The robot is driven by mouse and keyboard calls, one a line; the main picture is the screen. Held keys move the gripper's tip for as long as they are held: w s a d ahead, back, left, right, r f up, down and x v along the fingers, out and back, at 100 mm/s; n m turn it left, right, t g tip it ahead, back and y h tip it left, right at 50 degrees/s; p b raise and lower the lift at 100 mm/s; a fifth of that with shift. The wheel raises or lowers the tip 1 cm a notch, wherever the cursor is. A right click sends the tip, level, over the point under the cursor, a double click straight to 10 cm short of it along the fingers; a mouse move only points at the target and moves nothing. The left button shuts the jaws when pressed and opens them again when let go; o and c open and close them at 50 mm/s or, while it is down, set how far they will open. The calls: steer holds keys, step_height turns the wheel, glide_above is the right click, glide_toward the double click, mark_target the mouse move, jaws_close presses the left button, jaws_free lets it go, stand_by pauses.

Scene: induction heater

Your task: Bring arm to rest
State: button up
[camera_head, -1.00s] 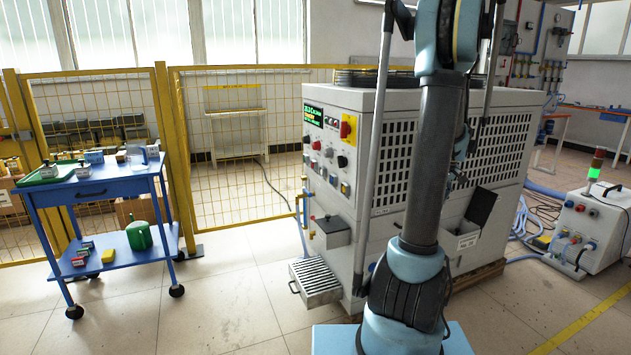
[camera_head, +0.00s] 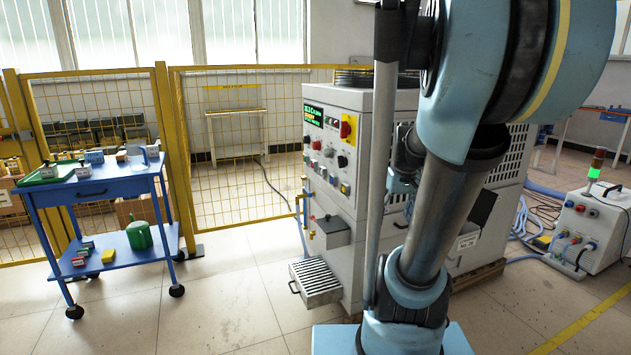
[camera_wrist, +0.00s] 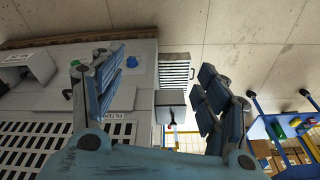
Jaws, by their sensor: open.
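In the wrist view my gripper (camera_wrist: 160,88) is open, its two blue fingers wide apart with nothing between them in contact. Beyond the fingers are the side of the white induction heater cabinet and its slatted drawer (camera_wrist: 174,70). In the head view my arm rises in front of the heater cabinet (camera_head: 340,165) and hides much of its right side. My gripper's fingers cannot be made out in the head view.
A blue cart (camera_head: 100,185) with small items stands at the left before a yellow mesh fence (camera_head: 235,150). The slatted drawer (camera_head: 316,281) juts from the heater's base. A white unit (camera_head: 590,230) with a green lamp stands at the right. Floor between cart and heater is clear.

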steer(key=s+a+f, duration=0.2)
steer(key=s+f, duration=0.1)
steer(key=s, duration=0.3)
steer(key=s+a+f+m, duration=0.1)
steer(key=s+a+f, duration=0.1)
steer(key=s, duration=0.5)
steer(key=shift+a+f+h, duration=0.25)
steer(key=shift+f+h, duration=0.05)
steer(key=shift+f, duration=0.6)
